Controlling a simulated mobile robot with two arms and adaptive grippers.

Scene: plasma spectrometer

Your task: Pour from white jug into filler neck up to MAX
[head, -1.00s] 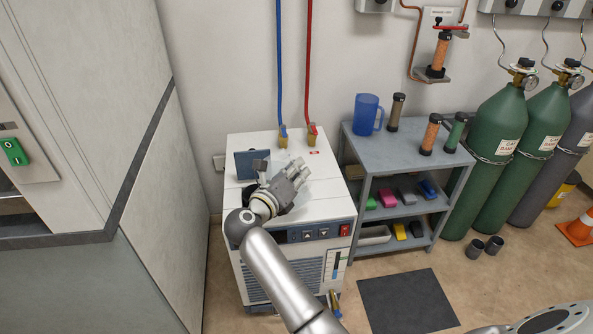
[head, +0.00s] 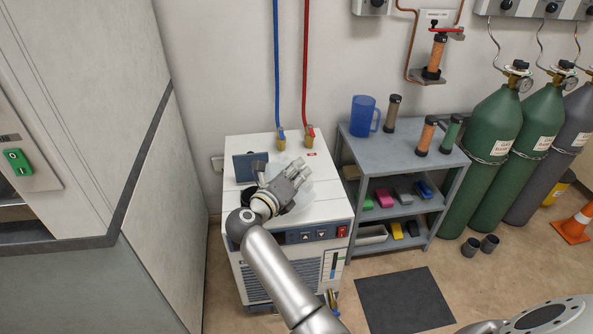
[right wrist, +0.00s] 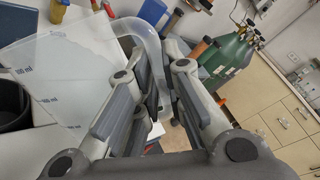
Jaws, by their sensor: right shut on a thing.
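The white jug is a see-through jug with ml marks (right wrist: 80,68) in the right wrist view. Its curved clear handle (right wrist: 148,42) runs between the fingers of my right gripper (right wrist: 158,98), which is shut on it. In the head view my right gripper (head: 292,180) is over the top of the white chiller (head: 255,145), and the jug shows only faintly there. The dark filler neck (head: 249,196) is just left of the gripper, partly hidden by it, with a raised blue-grey flap (head: 243,166) behind. A level gauge (head: 333,266) is on the chiller's front; its level is too small to read.
Blue and red hoses with valves (head: 281,142) rise behind the chiller. A grey shelf (head: 385,150) to the right carries a blue jug (head: 364,116) and several cylinders. Green gas bottles (head: 493,150) stand further right. A tall cabinet wall (head: 150,210) bounds the left.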

